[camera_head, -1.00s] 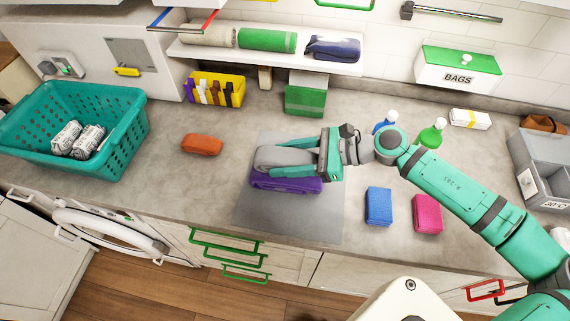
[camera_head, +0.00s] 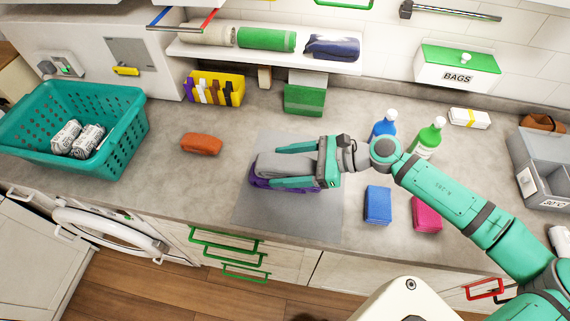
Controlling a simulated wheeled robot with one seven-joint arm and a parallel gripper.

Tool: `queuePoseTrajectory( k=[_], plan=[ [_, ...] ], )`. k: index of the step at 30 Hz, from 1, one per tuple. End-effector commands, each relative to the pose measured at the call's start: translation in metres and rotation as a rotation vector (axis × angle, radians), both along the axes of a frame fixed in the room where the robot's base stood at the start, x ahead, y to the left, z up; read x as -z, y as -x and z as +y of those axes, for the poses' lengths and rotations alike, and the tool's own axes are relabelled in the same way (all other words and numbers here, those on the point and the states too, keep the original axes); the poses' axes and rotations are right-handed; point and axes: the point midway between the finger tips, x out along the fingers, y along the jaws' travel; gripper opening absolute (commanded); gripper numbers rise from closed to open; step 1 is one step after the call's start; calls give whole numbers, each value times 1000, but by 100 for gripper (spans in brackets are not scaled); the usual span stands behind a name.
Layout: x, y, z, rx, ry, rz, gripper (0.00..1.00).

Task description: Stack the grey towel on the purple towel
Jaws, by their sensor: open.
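The grey towel (camera_head: 285,165) lies on top of the purple towel (camera_head: 258,183), whose left and front edges show beneath it. The purple towel rests on the dark grey mat (camera_head: 318,225) on the counter. My gripper (camera_head: 285,166) reaches in from the right, low over the stack. Its two green fingers are spread, one along the far side of the grey towel and one along the near side. The right end of both towels is hidden by my gripper.
An orange folded cloth (camera_head: 201,144) lies to the left. Blue (camera_head: 378,205) and pink (camera_head: 427,214) cloths lie right of the mat, below my arm. Blue (camera_head: 384,127) and green (camera_head: 429,138) bottles stand behind my arm. A teal basket (camera_head: 120,125) stands at the left.

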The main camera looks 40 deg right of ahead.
Motion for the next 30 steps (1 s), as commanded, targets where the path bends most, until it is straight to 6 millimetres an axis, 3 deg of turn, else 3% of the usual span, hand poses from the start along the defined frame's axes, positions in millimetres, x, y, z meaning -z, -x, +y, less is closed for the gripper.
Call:
queuePoseTrajectory(
  k=[5,21,30],
  plan=[
    [-6,7,-8,4,2,0,70],
    [-43,72,-67,2,-1,-1,70],
    [-49,82,-75,-1,0,-1,70]
  ],
)
